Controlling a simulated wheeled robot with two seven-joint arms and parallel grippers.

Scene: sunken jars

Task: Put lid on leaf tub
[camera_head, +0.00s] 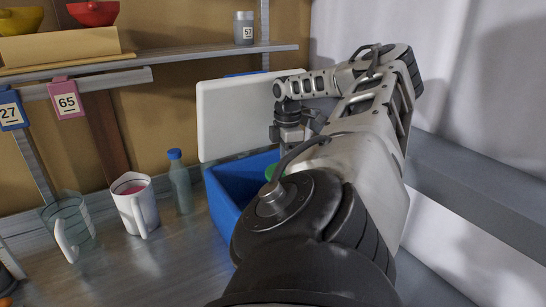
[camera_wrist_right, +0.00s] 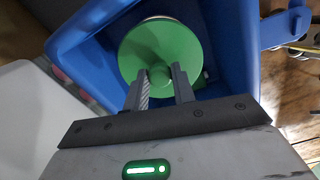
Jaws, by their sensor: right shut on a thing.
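A round green lid (camera_wrist_right: 160,48) with a knob fills the middle of the right wrist view, inside or just above a blue crate (camera_wrist_right: 228,75). My right gripper (camera_wrist_right: 161,74) is shut on the lid's knob. A thin pale rim shows past the lid's far edge; the tub under it is hidden, so I cannot tell whether the lid touches it. In the head view the blue crate (camera_head: 222,198) is partly covered by my right arm, and only a bit of green (camera_head: 270,171) shows in it. My left gripper is not in view.
A white panel (camera_head: 232,118) stands upright behind the crate. Left of the crate are a blue-capped bottle (camera_head: 180,183), a white pitcher (camera_head: 135,205) and a glass mug (camera_head: 69,228). A shelf (camera_head: 190,57) with a grey jar (camera_head: 243,28) runs above. The front counter is clear.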

